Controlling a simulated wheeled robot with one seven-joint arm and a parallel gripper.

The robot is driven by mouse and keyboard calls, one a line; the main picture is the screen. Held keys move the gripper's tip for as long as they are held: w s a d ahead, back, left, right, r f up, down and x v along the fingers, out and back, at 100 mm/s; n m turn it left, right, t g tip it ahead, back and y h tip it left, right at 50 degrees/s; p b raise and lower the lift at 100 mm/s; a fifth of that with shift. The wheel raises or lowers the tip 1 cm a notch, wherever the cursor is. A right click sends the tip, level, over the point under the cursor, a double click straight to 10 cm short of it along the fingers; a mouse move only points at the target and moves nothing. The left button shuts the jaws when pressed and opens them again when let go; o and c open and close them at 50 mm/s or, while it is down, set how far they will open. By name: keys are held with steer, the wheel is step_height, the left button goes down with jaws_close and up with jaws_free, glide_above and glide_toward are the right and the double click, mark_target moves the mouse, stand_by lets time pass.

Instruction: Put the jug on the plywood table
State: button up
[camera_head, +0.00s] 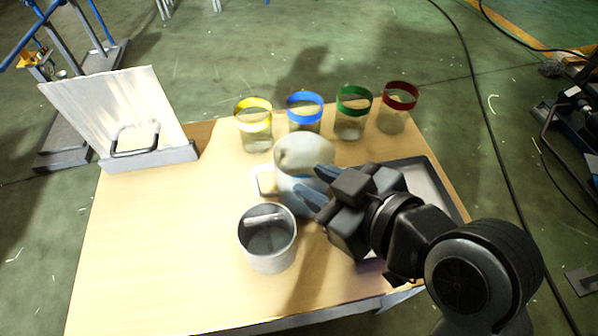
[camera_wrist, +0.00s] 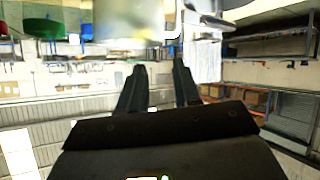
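The white jug (camera_head: 301,153) stands near the middle of the plywood table (camera_head: 150,235), its pale handle (camera_head: 264,183) pointing left. My gripper (camera_head: 318,184) comes from the right, with its two fingers apart in front of the jug's right side. The fingers overlap the jug in the head view, so I cannot tell whether they touch it. In the wrist view, my gripper (camera_wrist: 158,75) shows a clear gap between its fingers. A blurred pale body, seemingly the jug (camera_wrist: 128,18), fills the top of that view. The jug's base is partly hidden.
Jars with yellow (camera_head: 253,104), blue (camera_head: 305,99), green (camera_head: 354,95) and red (camera_head: 401,92) bands line the back. A grey metal pot (camera_head: 268,252) stands in front of the jug. A dark-rimmed tray (camera_head: 447,192) lies right. A leaning board (camera_head: 115,110) stands back left. The left tabletop is clear.

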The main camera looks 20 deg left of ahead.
steer(key=shift+v, duration=1.8)
steer(key=s+d+f+m+t+h, duration=0.3)
steer(key=s+d+f+m, duration=0.15)
steer(key=d, duration=0.45)
steer(key=s+d+f+m+t+h, duration=0.35)
steer(key=d+f+m, duration=0.2)
steer(key=d, duration=0.35)
steer(key=s+d+r+m+t+h, duration=0.1)
steer(key=s+d+r+m+h, duration=0.1)
steer(key=s, duration=0.6)
steer(key=s+d+r+m+t+h, duration=0.1)
steer(key=s+d+r+m+h, duration=0.1)
steer(key=s+d, duration=0.3)
steer(key=v, duration=0.3)
steer(key=shift+r, duration=0.25)
steer(key=shift+s+d, duration=0.1)
steer(key=shift+d, duration=0.05)
